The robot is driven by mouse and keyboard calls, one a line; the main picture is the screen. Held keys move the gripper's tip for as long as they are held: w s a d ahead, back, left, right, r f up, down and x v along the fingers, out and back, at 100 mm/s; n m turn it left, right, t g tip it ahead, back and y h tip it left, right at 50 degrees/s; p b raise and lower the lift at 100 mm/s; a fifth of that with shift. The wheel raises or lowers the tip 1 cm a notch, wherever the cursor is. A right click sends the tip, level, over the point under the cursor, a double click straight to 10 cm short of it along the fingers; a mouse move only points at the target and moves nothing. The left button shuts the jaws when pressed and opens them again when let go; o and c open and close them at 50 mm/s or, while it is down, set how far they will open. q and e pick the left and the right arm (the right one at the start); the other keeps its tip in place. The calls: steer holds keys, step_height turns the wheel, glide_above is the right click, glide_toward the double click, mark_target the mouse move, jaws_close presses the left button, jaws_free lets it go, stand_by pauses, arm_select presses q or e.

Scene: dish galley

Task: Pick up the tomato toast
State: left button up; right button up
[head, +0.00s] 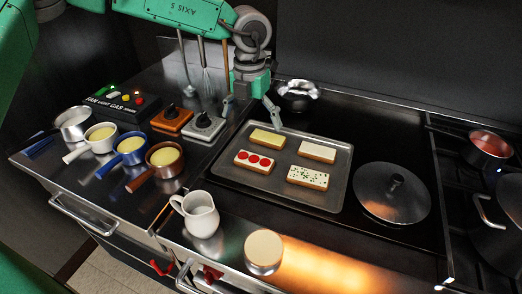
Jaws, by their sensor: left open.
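The tomato toast (254,162) is a pale slab with three red tomato slices on top. It lies at the left front of a grey metal tray (337,183) on the dark hob. Three other toasts share the tray: a yellow-topped one (267,139) behind it, a plain white one (317,151) at the back right, and a speckled one (308,177) at the front right. My left gripper (252,109) is open and empty above the back left of the tray. It is apart from the tomato toast, which is fully visible. My right gripper is not in view.
A white jug (198,214) and a round cream-topped pot (263,251) stand in front of the tray. A lidded pan (392,194) is on its right and a black pot (297,95) behind. Small saucepans (130,148) and a control box (121,102) fill the left counter.

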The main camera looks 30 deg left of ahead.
mark_target(255, 159)
arm_select(q)
steer(key=f, duration=0.2)
steer(key=d+f, duration=0.1)
steer(key=f, duration=0.5)
steer(key=shift+d+f, duration=0.15)
steer(key=f, duration=0.2)
steer(key=a+f+p, duration=0.1)
steer(key=f, duration=0.2)
steer(key=shift+a, duration=0.2)
steer(key=shift+d, duration=0.3)
steer(key=shift+c, duration=1.3)
steer(key=shift+d, duration=0.2)
steer(key=c, duration=0.6)
